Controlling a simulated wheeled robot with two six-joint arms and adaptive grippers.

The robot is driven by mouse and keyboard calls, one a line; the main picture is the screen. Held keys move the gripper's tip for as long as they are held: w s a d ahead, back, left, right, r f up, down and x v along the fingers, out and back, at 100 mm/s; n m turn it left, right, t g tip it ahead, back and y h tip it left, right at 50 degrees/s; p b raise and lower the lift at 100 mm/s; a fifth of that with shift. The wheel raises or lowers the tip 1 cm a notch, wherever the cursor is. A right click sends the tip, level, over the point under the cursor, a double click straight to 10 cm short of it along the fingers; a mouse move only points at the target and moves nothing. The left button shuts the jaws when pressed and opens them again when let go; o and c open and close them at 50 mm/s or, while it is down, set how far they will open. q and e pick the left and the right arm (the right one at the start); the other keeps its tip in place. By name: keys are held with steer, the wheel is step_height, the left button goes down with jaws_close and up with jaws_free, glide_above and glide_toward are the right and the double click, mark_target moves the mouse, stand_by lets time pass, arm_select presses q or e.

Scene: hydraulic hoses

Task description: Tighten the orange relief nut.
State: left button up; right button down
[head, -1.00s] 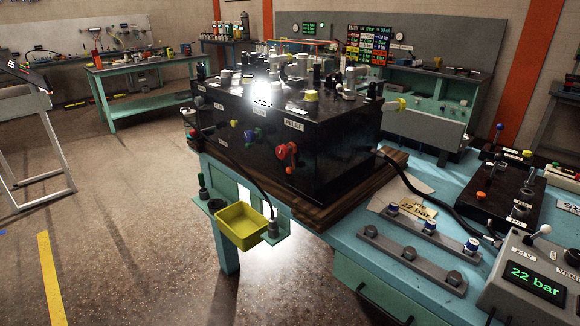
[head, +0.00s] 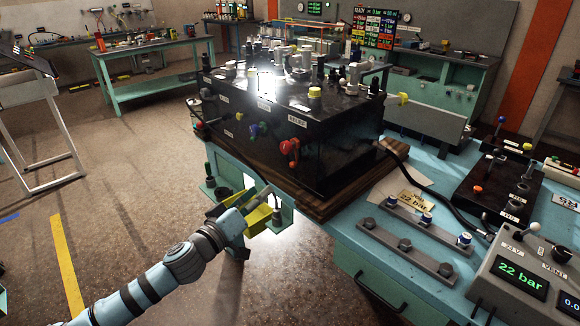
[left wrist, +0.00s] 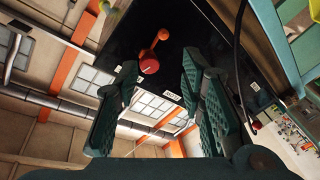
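The orange-red relief nut (head: 290,148) is on the front face of the black block (head: 340,140), below a white label reading RELIEF. It has a red round part and an orange arm. In the left wrist view the nut (left wrist: 150,64) shows ahead, above the space between the fingers. My left gripper (head: 262,197) is below and left of the nut, apart from it, in front of the bench edge. In the left wrist view my left gripper (left wrist: 160,72) has its two green fingers spread with nothing between them. My right gripper is not in view.
Blue and green knobs sit left of the nut. A black hose (head: 425,185) runs right of the block. A console (head: 525,270) reads 22 bar.

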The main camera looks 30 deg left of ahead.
mark_target(291, 166)
arm_select(q)
steer(key=w+b, duration=0.2)
steer(key=w, duration=0.5)
steer(key=w+b, duration=0.3)
steer(key=w, duration=0.4)
steer(key=shift+w+f, duration=0.2)
steer(key=shift+w, duration=0.1)
steer(key=shift+c, duration=0.6)
jaws_close()
